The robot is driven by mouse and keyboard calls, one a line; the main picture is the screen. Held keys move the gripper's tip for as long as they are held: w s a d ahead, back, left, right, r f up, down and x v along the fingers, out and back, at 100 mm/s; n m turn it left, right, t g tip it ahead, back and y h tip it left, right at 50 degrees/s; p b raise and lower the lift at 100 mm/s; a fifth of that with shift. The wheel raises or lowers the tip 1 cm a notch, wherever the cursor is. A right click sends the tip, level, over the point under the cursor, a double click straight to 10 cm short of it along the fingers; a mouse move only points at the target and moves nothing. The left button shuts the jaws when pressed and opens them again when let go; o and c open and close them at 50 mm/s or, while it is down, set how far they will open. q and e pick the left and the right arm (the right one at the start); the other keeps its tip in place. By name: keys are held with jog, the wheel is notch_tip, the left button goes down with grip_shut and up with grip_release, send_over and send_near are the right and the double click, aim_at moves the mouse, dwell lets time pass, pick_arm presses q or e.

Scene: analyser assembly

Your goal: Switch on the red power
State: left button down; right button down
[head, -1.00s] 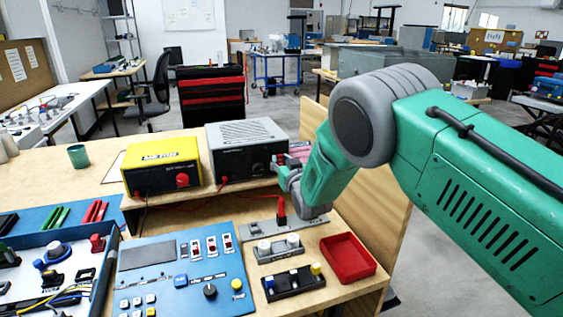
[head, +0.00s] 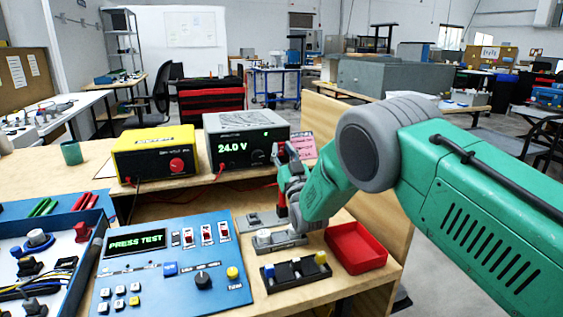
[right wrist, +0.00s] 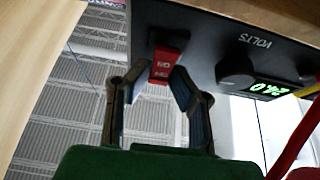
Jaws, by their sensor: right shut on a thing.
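The grey power supply (head: 235,129) stands on the raised shelf and its green display reads 24.0 V. In the right wrist view the red power switch (right wrist: 165,64), marked ON, sits on the dark front panel, beside a black knob (right wrist: 236,70) and the lit display (right wrist: 271,88). My right gripper (head: 283,152) is at the right end of the supply's front. In the right wrist view its two dark fingers (right wrist: 157,88) reach to the switch's sides, shut on it. In the head view the gripper hides most of the switch. My left gripper is out of view.
A yellow box (head: 152,150) with a red knob stands left of the supply. A blue control panel (head: 150,290) in front shows PRESS TEST. A red tray (head: 357,265) and small fixtures lie below my right arm. A pink note (head: 302,147) stands behind the gripper.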

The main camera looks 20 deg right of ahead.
jog(key=shift+f, duration=0.2)
jog(key=c, duration=1.4)
grip_release()
jog(key=shift+c, duration=0.2)
jog(key=shift+r, duration=0.1)
notch_tip(320, 180, up, 10)
